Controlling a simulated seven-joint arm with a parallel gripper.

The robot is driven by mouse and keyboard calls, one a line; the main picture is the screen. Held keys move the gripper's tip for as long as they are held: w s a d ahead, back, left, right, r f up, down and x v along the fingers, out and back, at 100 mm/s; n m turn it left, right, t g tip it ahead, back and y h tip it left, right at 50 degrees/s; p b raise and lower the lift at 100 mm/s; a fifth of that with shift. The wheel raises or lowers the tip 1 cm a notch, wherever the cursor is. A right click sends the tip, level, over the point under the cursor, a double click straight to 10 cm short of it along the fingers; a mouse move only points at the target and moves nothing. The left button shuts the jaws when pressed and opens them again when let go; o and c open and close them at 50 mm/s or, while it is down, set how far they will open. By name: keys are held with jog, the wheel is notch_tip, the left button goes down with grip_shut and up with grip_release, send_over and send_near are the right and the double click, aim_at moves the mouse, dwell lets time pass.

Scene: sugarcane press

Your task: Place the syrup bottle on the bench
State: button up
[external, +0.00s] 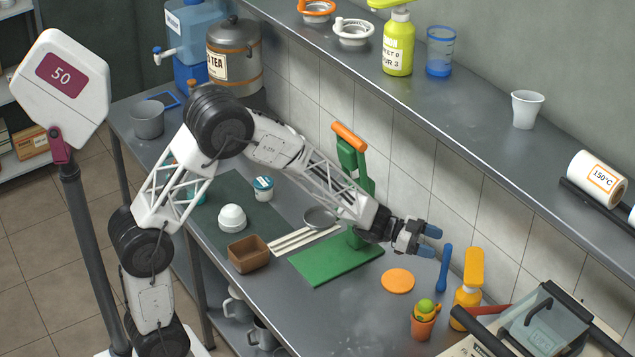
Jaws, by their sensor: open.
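A yellow-green pump bottle (398,45) with a white label stands upright on the upper shelf (475,100); it appears to be the syrup bottle, though the label is only partly readable. Its pump top is cut off by the picture's top edge. The grey bench (345,310) lies below. My gripper (430,241) is open and empty, pointing right, with two blue fingertips. It is above the bench, lower than the shelf and away from the yellow-green bottle.
A green press (351,158) stands behind my arm. A blue cup (440,52) stands beside the yellow-green bottle. The bench's front middle is clear.

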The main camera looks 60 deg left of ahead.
jog(key=s+a+r+n+t+y, duration=0.35)
jog(key=a+r+y, duration=0.4)
jog(key=a, duration=0.25)
jog(key=s+a+r+n+g+y, duration=0.2)
jog(key=s+a+r+n+y, duration=0.25)
jog(key=s+a, duration=0.55)
jog(key=s+n+g+y, duration=0.1)
jog(key=s+n+g, duration=0.3)
jog(key=s, duration=2.9)
jog(key=a+g, duration=0.1)
jog(key=g, duration=0.3)
jog(key=shift+f, duration=0.4)
